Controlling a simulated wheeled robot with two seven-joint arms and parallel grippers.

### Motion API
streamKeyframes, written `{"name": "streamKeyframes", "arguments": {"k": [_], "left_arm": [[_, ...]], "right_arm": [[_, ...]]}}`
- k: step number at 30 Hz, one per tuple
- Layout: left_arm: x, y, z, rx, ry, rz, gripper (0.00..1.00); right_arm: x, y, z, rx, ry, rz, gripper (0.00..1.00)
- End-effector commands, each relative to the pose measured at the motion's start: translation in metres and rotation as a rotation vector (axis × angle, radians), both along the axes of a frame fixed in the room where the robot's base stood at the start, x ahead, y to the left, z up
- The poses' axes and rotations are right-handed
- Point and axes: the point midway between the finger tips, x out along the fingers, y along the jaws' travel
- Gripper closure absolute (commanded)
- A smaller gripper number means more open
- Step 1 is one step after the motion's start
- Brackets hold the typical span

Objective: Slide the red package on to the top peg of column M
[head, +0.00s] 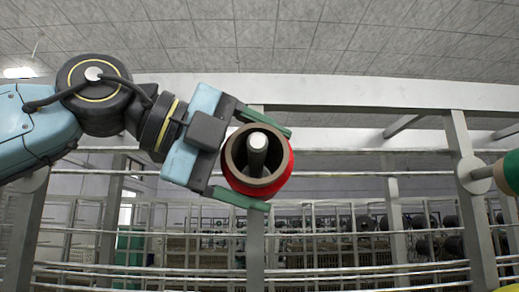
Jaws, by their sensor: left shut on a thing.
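The red package (283,177) is a short red roll on a brown hollow core, at the middle of the head view with its open end facing me. My left gripper (278,170) is shut on it, one green finger above and one below. A grey peg (257,143) with a pale round tip shows inside the core, so the package looks to be around it or lined up with it. How deep the peg sits in the core I cannot tell. The grey column (255,240) behind runs down below the package. No column letter is readable. My right gripper is out of view.
At the right, a green package (512,172) sits by a peg on another grey column (470,200). A yellow thing (508,289) shows at the bottom right corner. Horizontal rails (350,270) cross between the columns. Space between the red and green packages looks clear.

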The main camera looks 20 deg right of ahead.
Motion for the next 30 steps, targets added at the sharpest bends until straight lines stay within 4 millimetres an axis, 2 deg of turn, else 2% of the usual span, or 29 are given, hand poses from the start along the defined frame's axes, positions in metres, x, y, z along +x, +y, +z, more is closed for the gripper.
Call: {"name": "streamKeyframes", "arguments": {"k": [14,30], "left_arm": [[0.005,-0.001,0.0,-0.002,-0.002,-0.001,0.51],[0.005,-0.001,-0.009,-0.002,-0.002,-0.001,0.51]], "right_arm": [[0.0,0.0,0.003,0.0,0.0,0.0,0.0],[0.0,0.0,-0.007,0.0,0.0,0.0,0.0]]}}
